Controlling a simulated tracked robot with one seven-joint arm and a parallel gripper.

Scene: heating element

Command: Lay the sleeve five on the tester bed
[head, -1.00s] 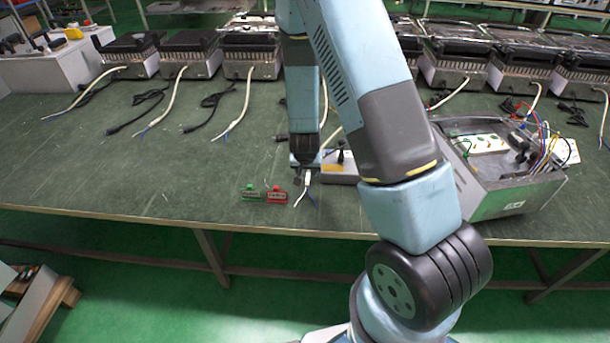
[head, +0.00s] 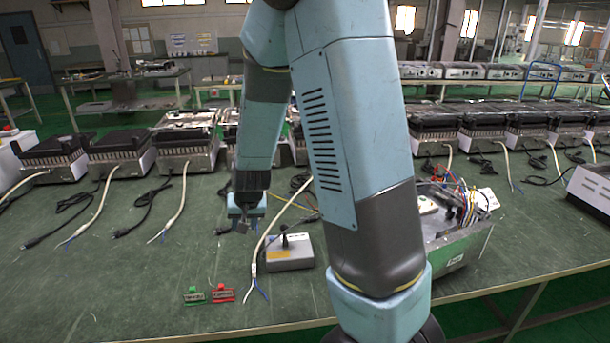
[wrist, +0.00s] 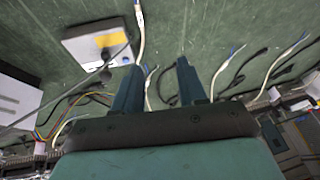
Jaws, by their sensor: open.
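A white sleeved cable (head: 262,250) with a split blue-and-white end lies on the green bench, running along the left side of a grey tester box (head: 290,262) with a black lever. I cannot read which sleeve is number five, nor tell whether this one touches the tester. My gripper (head: 243,227) is open and empty, behind and left of the tester, apart from the cable. The wrist view shows the two spread fingers (wrist: 160,66) with nothing between them, the tester (wrist: 92,40) at upper left and the cable (wrist: 140,35) beside it.
A green tag (head: 194,296) and a red tag (head: 223,294) lie left of the cable end. An open metal unit (head: 455,235) with coloured wires stands at right. Several heaters with cables line the back. The left front of the bench (head: 110,280) is clear.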

